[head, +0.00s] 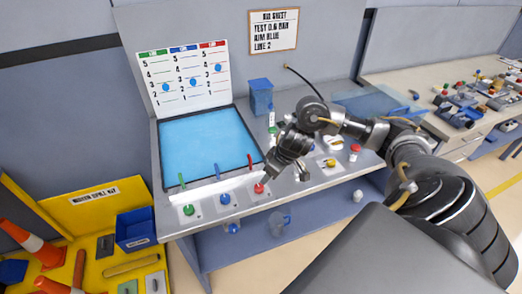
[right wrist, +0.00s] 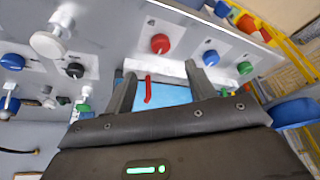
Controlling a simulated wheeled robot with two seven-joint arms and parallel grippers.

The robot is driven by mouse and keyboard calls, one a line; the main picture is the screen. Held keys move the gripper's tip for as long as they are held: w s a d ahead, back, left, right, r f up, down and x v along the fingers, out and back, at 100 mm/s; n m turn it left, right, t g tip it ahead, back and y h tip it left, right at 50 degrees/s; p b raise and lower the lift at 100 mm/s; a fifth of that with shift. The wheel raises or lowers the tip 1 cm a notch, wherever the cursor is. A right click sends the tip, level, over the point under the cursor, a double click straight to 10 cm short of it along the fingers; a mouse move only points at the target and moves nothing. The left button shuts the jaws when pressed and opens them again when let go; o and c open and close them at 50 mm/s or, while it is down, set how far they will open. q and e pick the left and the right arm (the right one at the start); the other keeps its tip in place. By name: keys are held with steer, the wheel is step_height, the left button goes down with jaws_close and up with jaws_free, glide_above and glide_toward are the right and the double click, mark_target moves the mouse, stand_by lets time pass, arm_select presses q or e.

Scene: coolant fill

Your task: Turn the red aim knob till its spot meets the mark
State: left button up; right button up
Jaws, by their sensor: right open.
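The red knob (head: 259,188) sits on a white plate at the front of the bench, rightmost of a green, blue and red row. My right gripper (head: 270,172) is just above and behind it, apart from it. In the right wrist view the red knob (right wrist: 160,43) lies beyond the tips of my open right gripper (right wrist: 158,72), with nothing between the fingers touching them. A board (head: 185,78) behind has green, blue and red columns numbered 1 to 5, with a blue dot in each; the red column's dot is highest. I cannot make out a separate mark. My left gripper is not in view.
The blue knob (head: 225,198) and green knob (head: 188,209) are close by. Thin coloured posts, including a red one (head: 250,160), stand before the pale blue panel (head: 208,140). More knobs crowd the bench right of the gripper. A yellow spill-kit area (head: 75,212) is at left.

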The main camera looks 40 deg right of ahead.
mark_target(260, 187)
steer(key=x, duration=1.1)
steer(key=shift+w+a+b, duration=0.15)
steer(key=shift+b, duration=0.15)
steer(key=shift+r, duration=0.1)
steer(key=c, duration=1)
